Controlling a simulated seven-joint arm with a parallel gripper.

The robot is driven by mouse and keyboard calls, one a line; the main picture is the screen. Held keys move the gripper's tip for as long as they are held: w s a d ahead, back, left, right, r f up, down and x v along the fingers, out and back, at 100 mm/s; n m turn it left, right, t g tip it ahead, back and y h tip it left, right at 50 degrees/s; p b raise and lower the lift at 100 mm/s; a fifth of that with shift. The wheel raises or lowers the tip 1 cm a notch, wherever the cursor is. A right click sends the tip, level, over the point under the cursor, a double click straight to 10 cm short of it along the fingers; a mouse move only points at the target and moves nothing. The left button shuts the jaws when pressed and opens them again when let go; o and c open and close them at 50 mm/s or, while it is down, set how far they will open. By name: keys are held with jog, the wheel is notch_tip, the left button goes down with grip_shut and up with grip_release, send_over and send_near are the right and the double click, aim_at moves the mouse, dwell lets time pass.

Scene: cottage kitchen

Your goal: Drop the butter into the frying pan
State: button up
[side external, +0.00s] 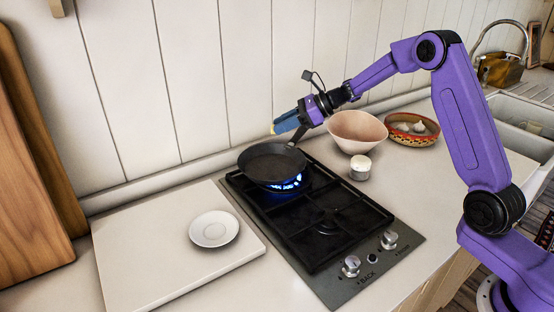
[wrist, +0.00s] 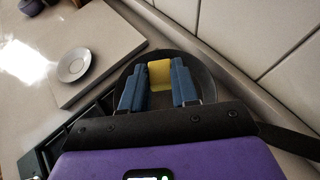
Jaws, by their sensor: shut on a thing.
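The butter (wrist: 160,74) is a small yellow block held between the blue fingers of my gripper (wrist: 160,88). In the side external view my gripper (side external: 274,130) is above the frying pan, toward its handle side, and only a bit of the butter shows at the fingertips. The dark frying pan (side external: 270,163) sits on the back burner with a blue flame under it. In the wrist view the pan (wrist: 207,75) lies below and around the fingers, and the butter appears over it. The butter hides part of the pan there.
A white saucer (side external: 214,229) rests on a pale board (side external: 150,262) left of the hob (side external: 330,228). A pinkish bowl (side external: 357,132), a small white lidded jar (side external: 360,168) and a patterned bowl (side external: 411,130) with pale items stand to the right. The wall is close behind the pan.

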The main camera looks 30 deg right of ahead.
jog(key=shift+f, duration=2.45)
jog(key=o, duration=0.7)
jog(key=shift+s+r, duration=0.1)
jog(key=v, duration=1.7)
jog(key=shift+s+d, duration=0.1)
jog(key=shift+d, duration=0.05)
